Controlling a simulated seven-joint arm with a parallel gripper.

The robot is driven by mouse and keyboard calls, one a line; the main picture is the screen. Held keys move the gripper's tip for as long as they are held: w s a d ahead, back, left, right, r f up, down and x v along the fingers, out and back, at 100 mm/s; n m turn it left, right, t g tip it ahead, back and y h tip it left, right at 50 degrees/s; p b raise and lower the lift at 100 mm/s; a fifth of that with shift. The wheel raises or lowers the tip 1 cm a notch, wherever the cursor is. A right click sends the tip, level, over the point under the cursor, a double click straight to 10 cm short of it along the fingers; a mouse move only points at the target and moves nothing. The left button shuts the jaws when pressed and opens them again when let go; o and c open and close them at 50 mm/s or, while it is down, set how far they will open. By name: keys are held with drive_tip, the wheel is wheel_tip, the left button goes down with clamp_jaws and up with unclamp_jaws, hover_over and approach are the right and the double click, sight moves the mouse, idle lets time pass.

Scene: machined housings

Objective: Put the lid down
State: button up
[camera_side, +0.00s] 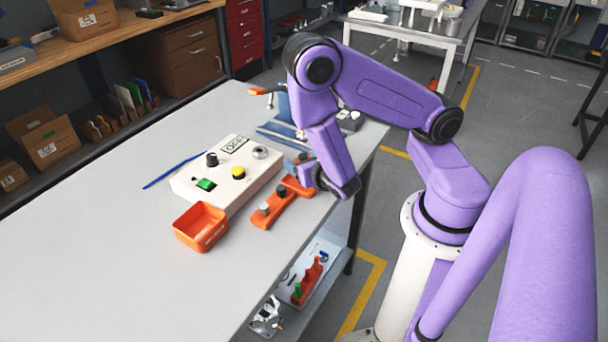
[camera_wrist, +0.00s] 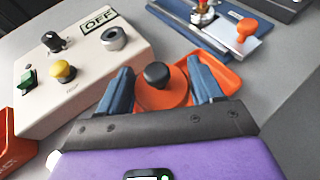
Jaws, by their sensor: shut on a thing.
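The lid (camera_wrist: 163,98) is an orange disc with a black knob (camera_wrist: 156,74), seen in the wrist view. My gripper (camera_wrist: 160,66) has its two blue fingers on either side of it and is shut on it. An orange tray (camera_wrist: 226,76) shows behind and to the right of the lid; whether the lid touches it I cannot tell. In the side view my gripper (camera_side: 312,180) is low over the table's right part, by orange parts with dark knobs (camera_side: 270,213). My wrist partly hides the fingers there, and I cannot single out the lid.
A white control box (camera_side: 228,172) with knobs, a green switch and a yellow button stands left of my gripper. An orange bin (camera_side: 201,227) and a blue pen (camera_side: 175,169) lie near it. A blue fixture (camera_wrist: 212,25) is beyond the tray. The table's left front is clear.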

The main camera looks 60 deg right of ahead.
drive_tip(key=shift+f, duration=2.2)
drive_tip(key=shift+f, duration=0.1)
